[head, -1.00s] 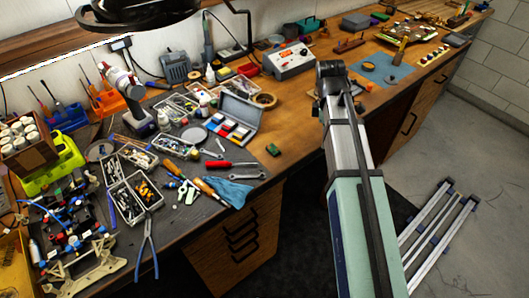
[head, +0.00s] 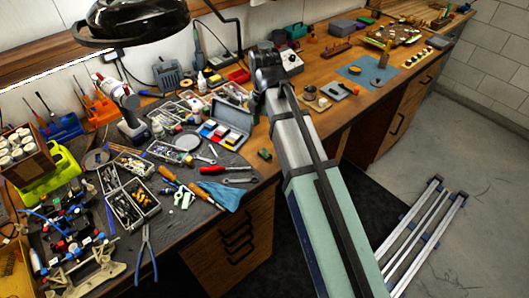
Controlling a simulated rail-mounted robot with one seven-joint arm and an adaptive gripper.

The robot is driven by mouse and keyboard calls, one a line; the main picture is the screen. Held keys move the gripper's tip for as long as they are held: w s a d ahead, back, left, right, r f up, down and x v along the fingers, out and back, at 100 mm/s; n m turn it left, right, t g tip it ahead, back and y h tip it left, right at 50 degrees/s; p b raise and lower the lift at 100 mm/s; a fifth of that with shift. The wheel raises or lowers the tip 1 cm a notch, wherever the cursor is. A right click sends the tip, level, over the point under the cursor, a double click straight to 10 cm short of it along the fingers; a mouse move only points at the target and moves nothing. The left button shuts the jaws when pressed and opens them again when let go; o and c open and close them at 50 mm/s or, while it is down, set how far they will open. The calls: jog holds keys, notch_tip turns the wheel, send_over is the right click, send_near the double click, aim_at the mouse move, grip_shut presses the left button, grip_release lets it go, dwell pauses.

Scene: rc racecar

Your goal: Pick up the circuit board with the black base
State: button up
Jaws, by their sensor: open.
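A small dark green piece (head: 264,154) lies on the wooden bench near its front edge, right of the blue cloth; it may be a circuit board, but its base is too small to make out. Greenish and tan board-like pieces (head: 400,34) lie at the far right end of the bench. I cannot tell which of these has a black base. My arm rises from the lower right, its dark joint over the middle of the bench. My gripper does not show; the arm seems to hide it.
The bench (head: 285,130) is crowded at left with tool trays (head: 128,192), pliers (head: 145,255), a blue cloth (head: 227,194) and an open grey case (head: 230,118). A lamp (head: 135,20) hangs above. A blue mat (head: 372,74) lies right of my arm. Bare wood surrounds the green piece.

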jog(key=p, duration=0.1)
send_over(265, 152)
notch_tip(265, 152, down, 5)
jog(key=shift+f, duration=0.1)
jog(key=shift+s+f+p, duration=0.1)
jog(key=shift+f+p, duration=0.9)
jog(key=shift+f, duration=1.55)
jog(key=shift+c, duration=0.3)
jog(key=c, duration=0.9)
